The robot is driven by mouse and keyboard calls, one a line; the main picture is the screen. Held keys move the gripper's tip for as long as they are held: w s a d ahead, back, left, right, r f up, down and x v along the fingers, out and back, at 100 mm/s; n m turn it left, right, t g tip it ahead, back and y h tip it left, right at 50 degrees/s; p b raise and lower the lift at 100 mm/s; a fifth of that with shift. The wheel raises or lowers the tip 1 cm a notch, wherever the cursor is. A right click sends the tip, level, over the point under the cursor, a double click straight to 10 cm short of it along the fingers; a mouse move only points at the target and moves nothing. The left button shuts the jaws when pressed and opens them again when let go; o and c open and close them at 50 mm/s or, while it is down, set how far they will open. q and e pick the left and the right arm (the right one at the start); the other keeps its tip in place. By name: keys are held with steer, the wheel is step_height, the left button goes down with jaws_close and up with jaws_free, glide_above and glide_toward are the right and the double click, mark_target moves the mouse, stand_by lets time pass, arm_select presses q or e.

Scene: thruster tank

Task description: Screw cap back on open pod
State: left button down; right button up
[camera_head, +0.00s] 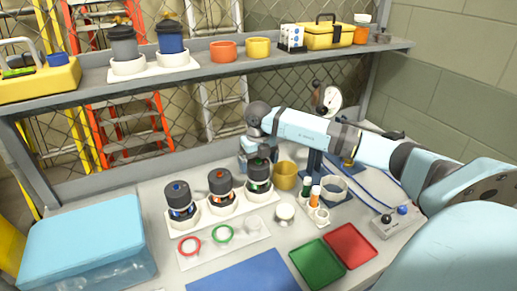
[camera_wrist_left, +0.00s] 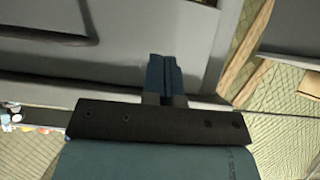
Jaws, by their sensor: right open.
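Three dark pods stand upright in a white holder: one with a blue top (camera_head: 178,198), one with an orange-red top (camera_head: 220,185), one with a green top (camera_head: 258,174). I cannot tell which pod is open. A small round white piece (camera_head: 284,212), possibly a cap, sits right of the holder. My right gripper (camera_head: 247,164) is open, pointing down just behind the green-topped pod, which partly hides its fingertips. My left gripper is outside the head view; in the left wrist view its blue fingers (camera_wrist_left: 165,75) are together with nothing visible between them.
A white tray (camera_head: 238,250) holds a red, a green and a pale ring. Green (camera_head: 318,264) and red (camera_head: 350,246) trays lie at the front. A yellow cup (camera_head: 286,175), small bottles (camera_head: 314,194) and a gauge stand (camera_head: 327,100) crowd the right. A blue box (camera_head: 85,240) fills the left.

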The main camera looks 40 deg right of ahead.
steer(key=shift+f, duration=0.65)
steer(key=c, duration=0.9)
steer(key=shift+o, duration=1.1)
steer(key=shift+c, duration=0.8)
